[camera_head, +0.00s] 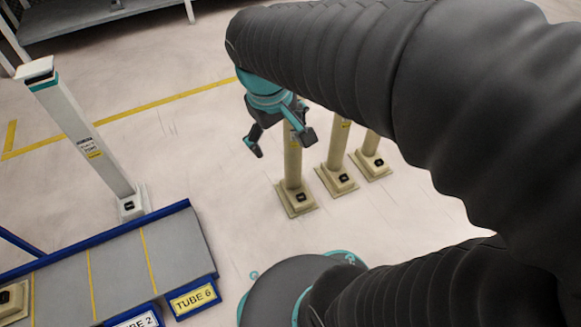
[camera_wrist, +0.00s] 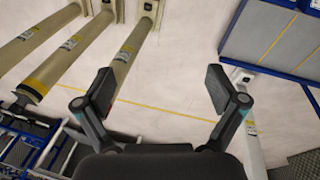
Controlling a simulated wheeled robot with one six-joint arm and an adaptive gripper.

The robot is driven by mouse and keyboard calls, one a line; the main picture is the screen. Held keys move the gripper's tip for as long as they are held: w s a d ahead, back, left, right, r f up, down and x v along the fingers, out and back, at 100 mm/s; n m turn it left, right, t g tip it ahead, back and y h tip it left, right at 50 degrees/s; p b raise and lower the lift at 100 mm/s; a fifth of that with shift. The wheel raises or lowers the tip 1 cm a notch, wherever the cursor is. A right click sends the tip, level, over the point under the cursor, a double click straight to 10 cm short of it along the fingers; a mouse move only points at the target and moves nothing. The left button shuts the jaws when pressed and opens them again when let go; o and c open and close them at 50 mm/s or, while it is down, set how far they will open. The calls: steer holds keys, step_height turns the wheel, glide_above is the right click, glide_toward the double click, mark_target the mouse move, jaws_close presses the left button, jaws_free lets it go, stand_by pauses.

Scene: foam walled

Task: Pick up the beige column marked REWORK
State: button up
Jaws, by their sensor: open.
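Three beige columns stand upright on square bases on the floor in the head view: a left one (camera_head: 293,165), a middle one (camera_head: 338,150) and a right one (camera_head: 370,145). In the wrist view, beige columns (camera_wrist: 131,45), (camera_wrist: 73,48) and (camera_wrist: 38,36) run across the upper left, with small labels too small to read. I cannot tell which is marked REWORK. My gripper (camera_head: 282,144) is open and partly covers the left column's upper part in the head view.
A white column (camera_head: 85,135) stands at left in the head view. Below it is a grey, blue-edged rack (camera_head: 115,266) with signs including TUBE 6 (camera_head: 193,298). A yellow floor line (camera_head: 165,101) crosses behind. Floor between rack and beige columns is clear.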

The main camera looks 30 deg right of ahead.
steer(key=w+d+f+n+g+h+p, duration=0.1)
steer(key=w+f+n+g+h, duration=0.25)
steer(key=w+f, duration=0.4)
steer(key=w+d+f+n+g+h+p, duration=0.1)
steer(key=w+f+n+g+h, duration=0.25)
steer(key=w, duration=0.65)
steer(key=w+f+n+h, duration=0.2)
steer(key=w+f+h, duration=0.2)
steer(key=f, duration=0.5)
steer(key=n+t+h+p, duration=0.2)
steer(key=n+h, duration=0.2)
steer(key=h, duration=0.1)
glide_toward(295, 151)
steer(key=w+d+f, duration=0.2)
steer(key=d+f, duration=0.1)
steer(key=d, duration=0.3)
steer(key=shift+s+d+f+p, duration=0.1)
steer(key=shift+s+d+p, duration=0.1)
steer(key=shift+d, duration=1.1)
steer(key=shift+s+d+f+p, duration=0.1)
steer(key=shift+s+d+p, duration=0.05)
steer(key=shift+d, duration=1.2)
steer(key=shift+r, duration=0.15)
jaws_close()
